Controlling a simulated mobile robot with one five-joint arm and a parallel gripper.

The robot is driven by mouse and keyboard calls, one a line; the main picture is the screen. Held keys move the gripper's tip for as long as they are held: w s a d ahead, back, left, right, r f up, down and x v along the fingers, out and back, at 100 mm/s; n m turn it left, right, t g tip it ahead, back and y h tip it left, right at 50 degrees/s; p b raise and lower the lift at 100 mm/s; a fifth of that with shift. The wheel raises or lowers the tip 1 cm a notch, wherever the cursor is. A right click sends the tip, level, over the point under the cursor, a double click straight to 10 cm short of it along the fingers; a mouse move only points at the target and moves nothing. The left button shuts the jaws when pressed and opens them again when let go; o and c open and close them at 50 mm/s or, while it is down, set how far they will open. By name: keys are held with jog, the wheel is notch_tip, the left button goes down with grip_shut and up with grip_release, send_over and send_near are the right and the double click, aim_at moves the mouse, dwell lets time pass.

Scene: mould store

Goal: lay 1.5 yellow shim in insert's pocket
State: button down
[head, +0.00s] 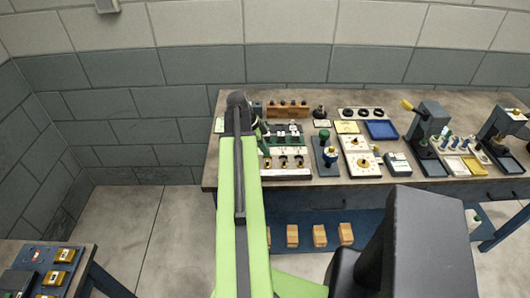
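My green arm (240,210) reaches up through the middle of the picture to the long workbench (300,186). Its dark far joint (238,101) stands over the bench's left end. My gripper's fingers are hidden behind the arm or too small to make out. I cannot pick out the 1.5 yellow shim or the insert with its pocket for sure. A flat yellow piece (347,127) lies at the bench's middle, and a yellow tray (474,165) lies further right.
Several wooden blocks (319,236) sit on the blue lower shelf. A side table (50,268) stands lower left. Floor between is clear.

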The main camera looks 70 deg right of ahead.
jog(key=shift+f, duration=0.2)
jog(key=c, duration=1.6)
grip_release()
jog(key=o, duration=0.4)
jog(key=shift+w, duration=0.1)
jog(key=shift+o, duration=0.2)
notch_tip(320, 180, up, 8)
jog(key=p, duration=0.7)
jog(key=shift+f, duration=0.2)
jog(key=shift+w, duration=0.1)
